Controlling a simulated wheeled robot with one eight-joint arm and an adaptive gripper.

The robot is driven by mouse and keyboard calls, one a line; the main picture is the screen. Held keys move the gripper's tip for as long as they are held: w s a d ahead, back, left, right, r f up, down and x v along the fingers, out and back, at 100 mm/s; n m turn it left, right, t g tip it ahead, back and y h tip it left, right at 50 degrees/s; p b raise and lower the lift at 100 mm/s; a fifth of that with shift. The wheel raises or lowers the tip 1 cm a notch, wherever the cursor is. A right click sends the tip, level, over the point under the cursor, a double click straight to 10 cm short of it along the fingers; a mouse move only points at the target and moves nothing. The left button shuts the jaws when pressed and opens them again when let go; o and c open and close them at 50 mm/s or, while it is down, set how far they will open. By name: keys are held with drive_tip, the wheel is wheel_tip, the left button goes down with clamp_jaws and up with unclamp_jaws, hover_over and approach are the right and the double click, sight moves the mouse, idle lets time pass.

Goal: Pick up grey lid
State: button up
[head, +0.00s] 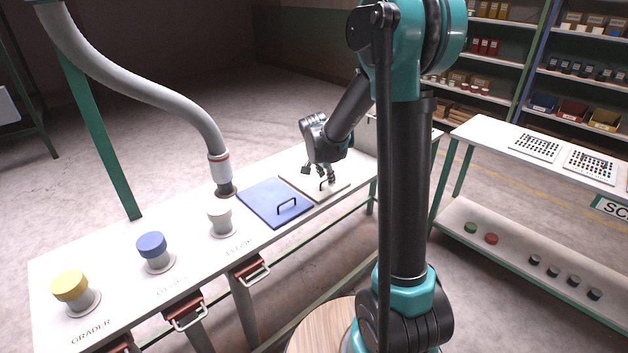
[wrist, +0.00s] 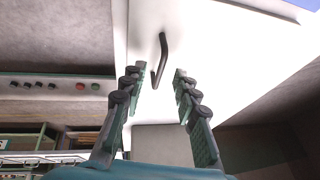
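The grey lid (head: 335,189) is a pale flat panel on the long bench, beside a blue lid (head: 268,200). It has a dark bar handle (head: 322,185), which also shows in the wrist view (wrist: 161,58). My gripper (head: 319,174) is over the grey lid, close to the handle. In the wrist view my gripper (wrist: 157,78) is open, with its two fingers apart and nothing held. The handle's near end appears between the fingertips and the rest extends beyond them. I cannot tell whether a finger touches it. My gripper hides part of the lid in the head view.
Yellow (head: 69,285), blue (head: 151,244) and pale grey (head: 219,212) round caps stand along the bench. Another table (head: 492,131) with dotted boards stands at the right, with shelves behind.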

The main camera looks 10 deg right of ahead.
drive_tip(key=shift+x, duration=0.75)
clamp_jaws()
drive_tip(key=shift+r, duration=0.1)
